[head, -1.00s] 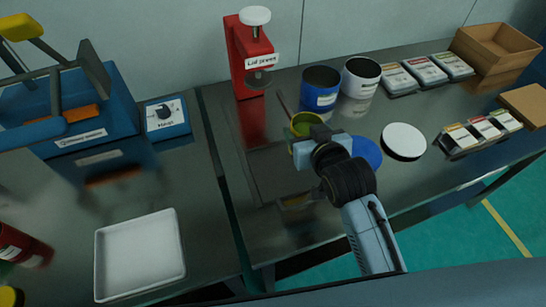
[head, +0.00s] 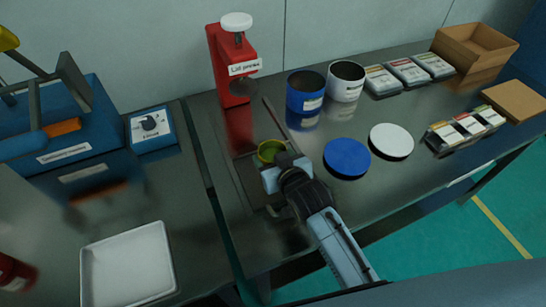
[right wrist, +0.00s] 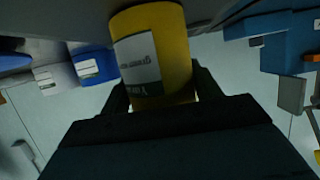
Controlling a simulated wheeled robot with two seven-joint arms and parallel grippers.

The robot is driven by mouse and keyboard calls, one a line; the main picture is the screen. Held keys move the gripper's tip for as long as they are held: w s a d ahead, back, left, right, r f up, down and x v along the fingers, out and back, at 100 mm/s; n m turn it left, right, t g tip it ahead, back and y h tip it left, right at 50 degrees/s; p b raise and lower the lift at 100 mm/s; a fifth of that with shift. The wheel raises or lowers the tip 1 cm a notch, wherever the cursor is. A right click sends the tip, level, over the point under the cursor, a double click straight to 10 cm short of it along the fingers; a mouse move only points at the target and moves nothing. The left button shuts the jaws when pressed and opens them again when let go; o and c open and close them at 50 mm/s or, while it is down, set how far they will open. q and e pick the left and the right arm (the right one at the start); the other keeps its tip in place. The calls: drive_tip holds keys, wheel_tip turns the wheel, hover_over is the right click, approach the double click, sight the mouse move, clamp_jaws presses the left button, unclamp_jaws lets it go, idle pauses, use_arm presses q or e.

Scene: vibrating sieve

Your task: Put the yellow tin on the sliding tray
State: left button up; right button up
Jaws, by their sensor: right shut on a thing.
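The yellow tin (head: 268,152) is an open-topped can, dark inside, in front of the red lid press. My right gripper (head: 277,168) is shut on it. In the right wrist view the tin (right wrist: 172,35) stands between the two dark fingers (right wrist: 160,92), with a white and green label towards the camera. The sliding tray (head: 246,186) is a dark flat plate in front of the press, partly hidden by the gripper. The tin is over the tray in the head view; I cannot tell whether it touches it. My left gripper is not in view.
The red lid press (head: 229,65) stands behind the tray. A blue tin (head: 305,97), a white tin (head: 345,85), a blue lid (head: 347,157) and a white lid (head: 391,141) are to the right. A white tray (head: 128,265) lies at front left.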

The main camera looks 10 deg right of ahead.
drive_tip(key=shift+r, duration=0.1)
drive_tip(key=o, duration=1.2)
drive_tip(key=p+v, duration=0.1)
drive_tip(key=v, duration=1.1)
drive_tip(key=shift+p, duration=0.3)
